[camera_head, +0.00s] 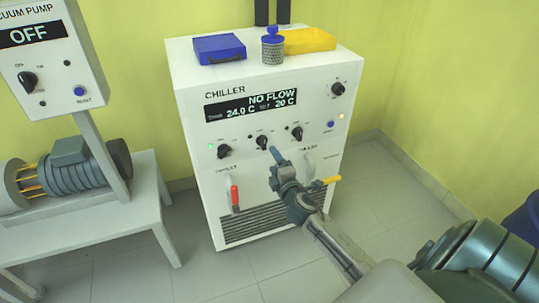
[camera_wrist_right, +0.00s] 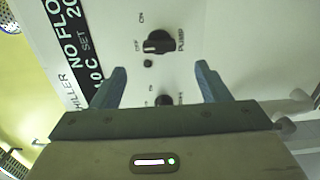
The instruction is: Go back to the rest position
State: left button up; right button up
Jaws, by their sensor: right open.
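My right gripper (camera_head: 277,156) is in front of the white chiller (camera_head: 205,195), near the row of black knobs below its display. In the right wrist view my right gripper (camera_wrist_right: 160,78) has its two fingers apart, with nothing held between them. The black pump knob (camera_wrist_right: 157,42) shows beyond the fingertips. A second knob (camera_wrist_right: 165,99) is partly hidden behind the gripper body. I cannot tell the exact gap between the fingers and the panel. My left gripper is in neither view.
The chiller display (camera_head: 250,105) reads NO FLOW, 24.0 C, set 20 C. A red-handled valve (camera_head: 235,196) and a yellow-handled one (camera_head: 327,181) stick out below.

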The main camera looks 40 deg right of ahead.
jog(key=shift+v, duration=1.05)
